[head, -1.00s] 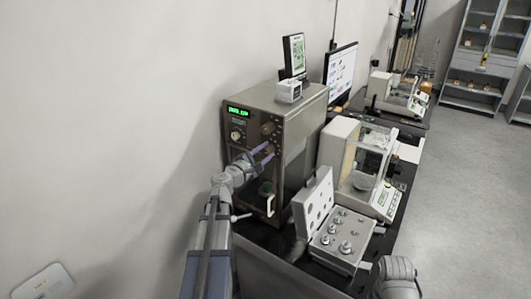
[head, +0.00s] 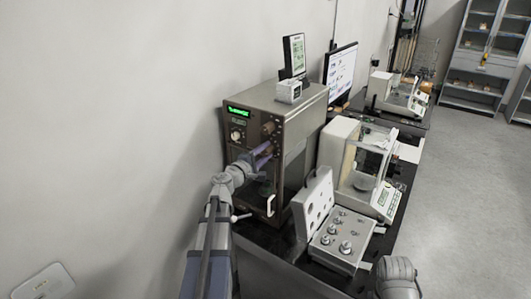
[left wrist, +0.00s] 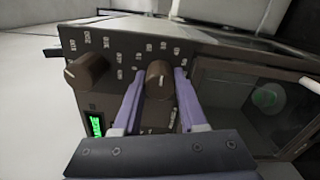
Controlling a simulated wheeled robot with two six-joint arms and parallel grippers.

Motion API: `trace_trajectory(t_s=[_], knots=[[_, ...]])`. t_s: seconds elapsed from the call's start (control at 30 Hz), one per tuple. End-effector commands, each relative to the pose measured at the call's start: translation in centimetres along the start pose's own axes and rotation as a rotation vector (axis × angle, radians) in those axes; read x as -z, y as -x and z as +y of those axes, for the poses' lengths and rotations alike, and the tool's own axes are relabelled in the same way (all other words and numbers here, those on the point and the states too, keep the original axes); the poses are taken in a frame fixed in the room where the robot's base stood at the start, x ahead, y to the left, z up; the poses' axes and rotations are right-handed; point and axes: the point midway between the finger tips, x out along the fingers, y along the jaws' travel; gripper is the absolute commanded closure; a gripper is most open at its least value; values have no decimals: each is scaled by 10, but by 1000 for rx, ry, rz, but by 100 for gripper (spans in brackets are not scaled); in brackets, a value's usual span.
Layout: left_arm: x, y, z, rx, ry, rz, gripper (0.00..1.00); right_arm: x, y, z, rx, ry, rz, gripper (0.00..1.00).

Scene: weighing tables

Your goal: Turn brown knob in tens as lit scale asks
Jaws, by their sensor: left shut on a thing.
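The lit scale (head: 262,160) is a tall brown-grey cabinet with a green lit display (head: 239,110), too small to read surely. In the left wrist view, a brown knob (left wrist: 158,84) with a pale pointer line sits between the two purple fingers of my left gripper (left wrist: 156,92), which is shut on it. Another brown knob (left wrist: 87,70) stands to its left, free, with printed numbers around both. The display shows partly in the left wrist view (left wrist: 97,126). In the head view my left gripper (head: 262,158) reaches the cabinet's front face. My right gripper is out of view.
An open grey weight box (head: 336,250) with several metal weights stands right of the cabinet. A glass-sided balance (head: 340,150) stands behind it. A monitor (head: 341,72) and a second balance (head: 390,93) are farther back. The floor (head: 455,190) at right is clear.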

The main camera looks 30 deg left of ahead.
Motion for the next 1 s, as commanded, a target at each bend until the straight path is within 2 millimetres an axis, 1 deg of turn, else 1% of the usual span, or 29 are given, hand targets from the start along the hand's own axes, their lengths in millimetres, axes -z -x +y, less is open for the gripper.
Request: trace_trajectory(t_s=[0.2,0.23,0.4,0.5,0.77,0.87,1.0], knots=[[-1,1,-1,2,-1,-1,100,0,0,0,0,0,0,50],[-1,1,-1,2,-1,-1,57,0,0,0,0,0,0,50],[0,0,-1,1,0,-1,38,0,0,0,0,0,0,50],[0,0,0,1,0,0,29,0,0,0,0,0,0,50],[0,3,0,0,1,0,29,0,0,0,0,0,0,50],[-1,14,0,0,1,1,29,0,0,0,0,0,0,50],[-1,38,-1,0,1,3,29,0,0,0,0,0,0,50]])
